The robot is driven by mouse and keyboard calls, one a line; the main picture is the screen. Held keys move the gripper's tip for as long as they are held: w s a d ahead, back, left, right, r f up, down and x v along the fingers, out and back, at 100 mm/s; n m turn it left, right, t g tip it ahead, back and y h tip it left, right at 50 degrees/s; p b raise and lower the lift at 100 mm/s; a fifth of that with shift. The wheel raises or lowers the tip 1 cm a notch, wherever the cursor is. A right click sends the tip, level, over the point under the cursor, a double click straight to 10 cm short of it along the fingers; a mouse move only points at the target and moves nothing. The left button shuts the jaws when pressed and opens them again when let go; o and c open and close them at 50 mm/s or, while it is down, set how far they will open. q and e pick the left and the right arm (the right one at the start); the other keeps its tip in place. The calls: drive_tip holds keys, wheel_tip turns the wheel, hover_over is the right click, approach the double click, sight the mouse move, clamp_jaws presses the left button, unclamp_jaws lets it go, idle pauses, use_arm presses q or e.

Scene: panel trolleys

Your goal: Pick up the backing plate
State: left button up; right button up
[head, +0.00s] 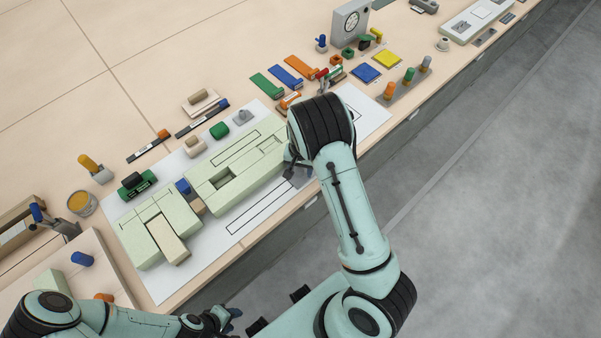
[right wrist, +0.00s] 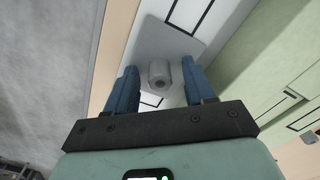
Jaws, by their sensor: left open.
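A flat grey plate, which I take to be the backing plate (right wrist: 165,38), lies on the white sheet in the right wrist view. A grey cylindrical knob (right wrist: 159,74) stands on it. My right gripper (right wrist: 161,84) is open, with one blue finger on each side of the knob and a gap on both sides. My left gripper (head: 232,318) is open and empty at the bottom, off the table's front edge.
Pale green panels (head: 232,176) lie on the white sheet (head: 262,232) left of the plate. Coloured strips, blocks and pegs stand along the back and right of the table. A tray with blocks (head: 95,262) is at the left. The floor in front is clear.

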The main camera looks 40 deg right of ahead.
clamp_jaws()
drive_tip(key=shift+w+r, duration=0.1)
drive_tip(key=shift+r, duration=0.05)
